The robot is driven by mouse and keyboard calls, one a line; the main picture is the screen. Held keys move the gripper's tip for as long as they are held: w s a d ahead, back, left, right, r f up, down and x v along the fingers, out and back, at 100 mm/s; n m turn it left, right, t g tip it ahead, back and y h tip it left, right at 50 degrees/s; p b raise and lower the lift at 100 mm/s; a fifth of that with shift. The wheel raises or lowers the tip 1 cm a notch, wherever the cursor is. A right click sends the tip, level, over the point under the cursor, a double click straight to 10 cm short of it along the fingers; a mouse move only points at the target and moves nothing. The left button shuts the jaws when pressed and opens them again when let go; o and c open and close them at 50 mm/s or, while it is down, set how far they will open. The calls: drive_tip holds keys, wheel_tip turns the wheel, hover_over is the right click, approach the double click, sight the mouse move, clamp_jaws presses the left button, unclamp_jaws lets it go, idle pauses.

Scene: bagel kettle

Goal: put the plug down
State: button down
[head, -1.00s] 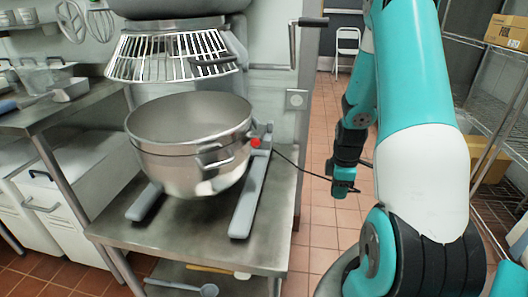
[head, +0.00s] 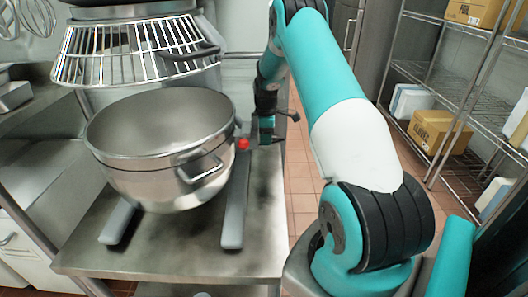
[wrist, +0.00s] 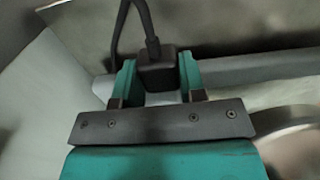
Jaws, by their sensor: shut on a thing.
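The plug (wrist: 157,70) is a dark block with a black cord running up from it in the wrist view. My gripper (wrist: 155,82) is shut on it, with one teal finger at each side. In the head view my gripper (head: 267,133) hangs over the right edge area of the steel table (head: 262,225), to the right of the mixer bowl. The plug itself is hard to make out there. I cannot tell whether the plug touches the table.
A large steel bowl (head: 160,135) sits in the mixer on the table, under a wire guard (head: 125,50). A red knob (head: 243,144) is close to the left of my gripper. The table's front right is bare. Wire shelves (head: 455,80) with boxes stand at the right.

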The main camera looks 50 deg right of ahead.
sight(264, 157)
drive_tip(key=f, duration=0.3)
drive_tip(key=shift+w+d, duration=0.15)
drive_tip(key=shift+w, duration=0.2)
wheel_tip(264, 157, down, 4)
drive_tip(key=shift+r+b, duration=0.15)
drive_tip(key=shift+b, duration=0.25)
drive_tip(key=shift+w+f, duration=0.15)
drive_tip(key=shift+f, duration=0.1)
drive_tip(key=shift+r, duration=0.1)
drive_tip(key=c, duration=0.7)
unclamp_jaws()
